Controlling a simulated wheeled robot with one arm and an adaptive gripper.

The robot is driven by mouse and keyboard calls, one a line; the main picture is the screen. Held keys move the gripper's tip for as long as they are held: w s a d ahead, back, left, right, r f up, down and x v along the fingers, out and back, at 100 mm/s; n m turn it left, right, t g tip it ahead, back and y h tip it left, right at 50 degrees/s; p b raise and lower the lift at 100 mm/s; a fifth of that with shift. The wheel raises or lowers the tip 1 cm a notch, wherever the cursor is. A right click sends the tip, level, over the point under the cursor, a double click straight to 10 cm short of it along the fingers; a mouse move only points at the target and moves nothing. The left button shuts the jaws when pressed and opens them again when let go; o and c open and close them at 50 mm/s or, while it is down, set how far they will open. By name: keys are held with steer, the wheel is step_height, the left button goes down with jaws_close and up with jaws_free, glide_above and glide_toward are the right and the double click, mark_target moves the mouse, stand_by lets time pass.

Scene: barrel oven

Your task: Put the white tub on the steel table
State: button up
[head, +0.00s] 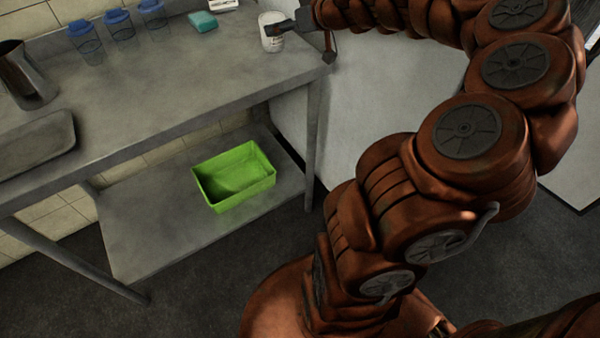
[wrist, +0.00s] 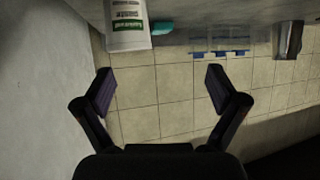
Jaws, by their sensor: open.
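The white tub (head: 270,42) stands upright on the steel table (head: 170,65), near its right end. In the wrist view, which is upside down, the tub (wrist: 127,38) shows at the top left with a green label. My gripper (wrist: 160,86) is open, with nothing between its fingers. In the head view one dark finger of my gripper (head: 284,27) overlaps the tub's right side; I cannot tell whether it touches. In the wrist view the fingers are clear of the tub.
A teal block (head: 202,21), blue-lidded cups (head: 120,27), a steel jug (head: 28,75) and a grey tray (head: 35,145) are on the table. A green bin (head: 235,175) sits on the lower shelf (head: 150,232). The table's middle and front are clear.

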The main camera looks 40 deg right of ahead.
steer(key=s+a+f+n+g+y, duration=0.1)
steer(key=s+a+f+g+y, duration=0.3)
steer(key=a, duration=0.8)
steer(key=s+a+n+g+h, duration=0.1)
steer(key=s+a+g, duration=0.35)
steer(key=a, duration=0.75)
steer(key=s+a+f+g+h, duration=0.1)
steer(key=s+a+f, duration=0.1)
steer(key=s, duration=0.4)
steer(key=s+a+f+g, duration=0.1)
steer(key=s+a+f, duration=0.15)
steer(key=s, duration=0.35)
steer(key=s+d+f+m+g+h, duration=0.1)
steer(key=s+m+g+h, duration=0.1)
steer(key=s, duration=0.6)
steer(key=s+d+f+m+g+h, duration=0.1)
steer(key=s+d+f+g+h, duration=0.1)
steer(key=s, duration=0.7)
steer(key=shift+s+d+m, duration=0.2)
steer(key=shift+s+m, duration=0.05)
steer(key=shift+m, duration=0.15)
steer(key=s+p+v, duration=0.2)
steer(key=p+v, duration=1)
steer(key=v, duration=0.1)
steer(key=shift+a+r, duration=0.25)
steer(key=shift+a, duration=0.05)
